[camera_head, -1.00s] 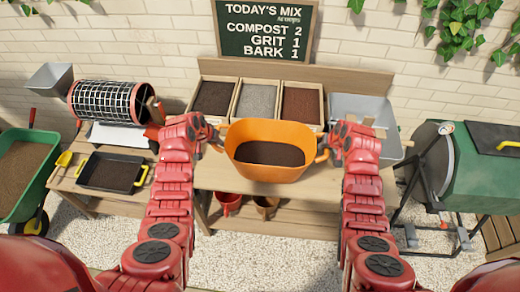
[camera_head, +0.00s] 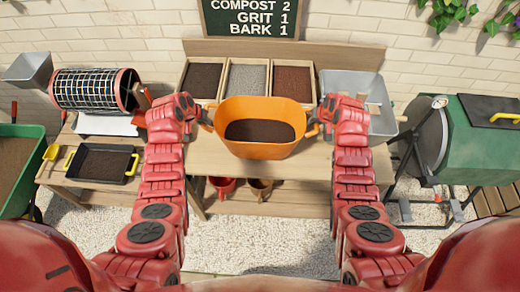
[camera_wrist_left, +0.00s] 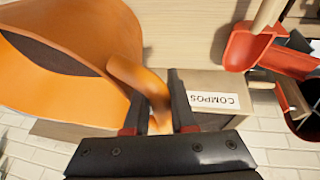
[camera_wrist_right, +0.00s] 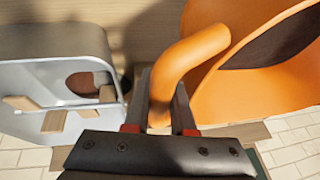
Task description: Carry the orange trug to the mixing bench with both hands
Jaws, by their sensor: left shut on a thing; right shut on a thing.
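The orange trug (camera_head: 262,150) holds dark soil and is upright in front of the three bins, over the wooden mixing bench (camera_head: 225,168). I cannot tell whether its base touches the bench top. My left gripper (camera_head: 205,122) is shut on the trug's left handle; the left wrist view shows that handle (camera_wrist_left: 140,80) between the fingers. My right gripper (camera_head: 315,124) is shut on the right handle; the right wrist view shows the handle (camera_wrist_right: 185,58) between the fingers.
Bins of compost (camera_head: 202,82), grit (camera_head: 247,82) and bark (camera_head: 292,82) stand at the back of the bench. A grey tub (camera_head: 375,92) is right of the trug. A black tray (camera_head: 100,178) and a mesh drum (camera_head: 85,90) are left. A green tumbler (camera_head: 475,140) stands at far right.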

